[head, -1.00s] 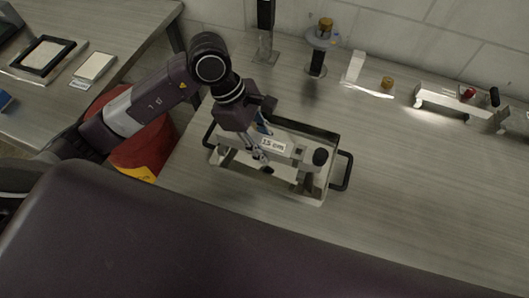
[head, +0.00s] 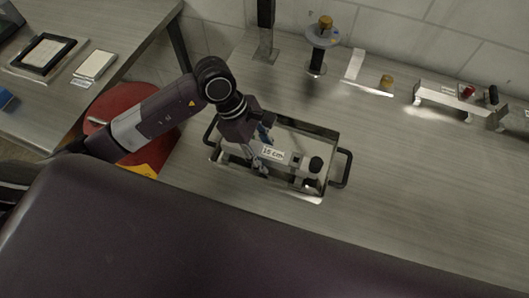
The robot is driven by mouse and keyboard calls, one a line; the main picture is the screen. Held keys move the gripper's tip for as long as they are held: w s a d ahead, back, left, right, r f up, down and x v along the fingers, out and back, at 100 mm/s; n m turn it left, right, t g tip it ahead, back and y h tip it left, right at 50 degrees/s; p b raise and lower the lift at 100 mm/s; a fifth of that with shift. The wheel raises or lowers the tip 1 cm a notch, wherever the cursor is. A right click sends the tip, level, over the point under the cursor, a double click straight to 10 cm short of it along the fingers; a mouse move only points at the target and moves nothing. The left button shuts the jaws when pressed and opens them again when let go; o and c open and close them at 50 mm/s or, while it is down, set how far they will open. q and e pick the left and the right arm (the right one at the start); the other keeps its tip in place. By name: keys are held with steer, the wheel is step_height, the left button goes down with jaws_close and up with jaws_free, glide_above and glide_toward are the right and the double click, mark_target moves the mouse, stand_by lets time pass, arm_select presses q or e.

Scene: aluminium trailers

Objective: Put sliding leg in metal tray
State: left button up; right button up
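The metal tray (head: 323,139) is a shallow rectangular box with black handles at both ends, on the workbench. The sliding leg (head: 297,161) is a pale metal piece with a "15 cm" label and a black knob near its right end. It lies lengthwise within the tray's outline, low between the walls; whether it touches the floor is hard to tell. My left gripper (head: 263,150) reaches in from the left, pointing down, with its fingers on both long sides of the leg, seemingly gripping it. The leg's left part is partly hidden by the gripper. My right gripper is out of view.
A red object (head: 123,103) is below, left. The bench right of the tray is clear.

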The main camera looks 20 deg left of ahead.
arm_select(q)
steer(key=shift+o, duration=0.3)
steer(key=shift+r, duration=0.1)
steer(key=b+v, duration=0.3)
steer(key=v, duration=0.8)
steer(key=shift+a, duration=0.1)
steer(key=shift+a+r, duration=0.15)
steer(key=shift+r, duration=0.35)
